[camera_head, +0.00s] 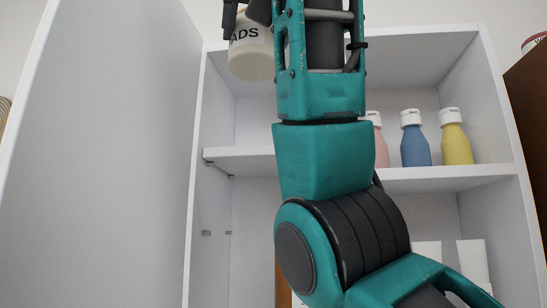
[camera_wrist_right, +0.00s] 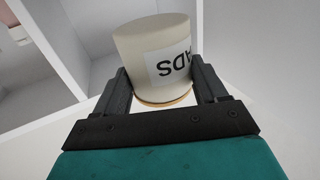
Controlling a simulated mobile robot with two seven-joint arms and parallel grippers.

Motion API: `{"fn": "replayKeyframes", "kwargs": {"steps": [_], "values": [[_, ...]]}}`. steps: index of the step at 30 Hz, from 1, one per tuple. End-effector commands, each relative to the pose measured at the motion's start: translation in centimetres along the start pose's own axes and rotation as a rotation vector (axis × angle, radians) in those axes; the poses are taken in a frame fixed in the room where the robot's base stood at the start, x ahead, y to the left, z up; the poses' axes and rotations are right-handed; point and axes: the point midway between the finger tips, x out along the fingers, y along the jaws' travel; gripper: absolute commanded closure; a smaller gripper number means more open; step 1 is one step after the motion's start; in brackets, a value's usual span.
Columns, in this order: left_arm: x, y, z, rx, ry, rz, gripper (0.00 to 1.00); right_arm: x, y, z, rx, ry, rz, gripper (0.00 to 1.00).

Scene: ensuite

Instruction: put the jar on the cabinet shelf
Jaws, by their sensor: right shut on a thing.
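The cream jar (camera_head: 251,60), with dark letters "ADS" showing on its label, is near the top of the head view, in front of the cabinet's upper left part. My right gripper (camera_head: 245,12) is shut on it; the arm hides part of the jar. In the right wrist view the jar (camera_wrist_right: 150,45) sits between the two dark fingers of the right gripper (camera_wrist_right: 160,78). The cabinet shelf (camera_head: 450,174) runs across the open cabinet below the jar's height; my arm covers its middle. The left gripper is not in view.
Pink (camera_head: 380,140), blue (camera_head: 414,140) and yellow (camera_head: 456,142) bottles with white caps stand on the shelf's right part. The visible left part of the shelf is bare. An open white door (camera_head: 105,160) stands at left. White items (camera_head: 472,262) show in the lower compartment.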

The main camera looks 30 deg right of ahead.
Motion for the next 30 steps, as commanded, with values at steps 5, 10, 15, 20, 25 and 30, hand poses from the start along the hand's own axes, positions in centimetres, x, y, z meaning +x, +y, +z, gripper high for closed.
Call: {"fn": "replayKeyframes", "kwargs": {"steps": [5,10,15,20,25,30], "values": [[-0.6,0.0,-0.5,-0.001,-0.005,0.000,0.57,2.6,1.2,-0.2,0.002,-0.002,0.003,0.67],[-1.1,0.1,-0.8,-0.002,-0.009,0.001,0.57,6.5,2.8,-0.2,0.002,-0.004,0.003,0.67],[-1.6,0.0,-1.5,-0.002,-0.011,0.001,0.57,10.6,4.5,-0.2,0.002,-0.004,0.003,0.67],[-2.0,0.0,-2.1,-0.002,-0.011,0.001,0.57,13.7,5.8,-0.2,0.002,-0.001,0.002,0.67],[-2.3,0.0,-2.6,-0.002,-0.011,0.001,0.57,16.0,6.8,-0.2,0.001,0.000,0.002,0.67],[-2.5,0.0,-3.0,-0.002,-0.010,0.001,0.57,17.8,7.5,-0.2,0.001,0.000,0.001,0.67]]}}
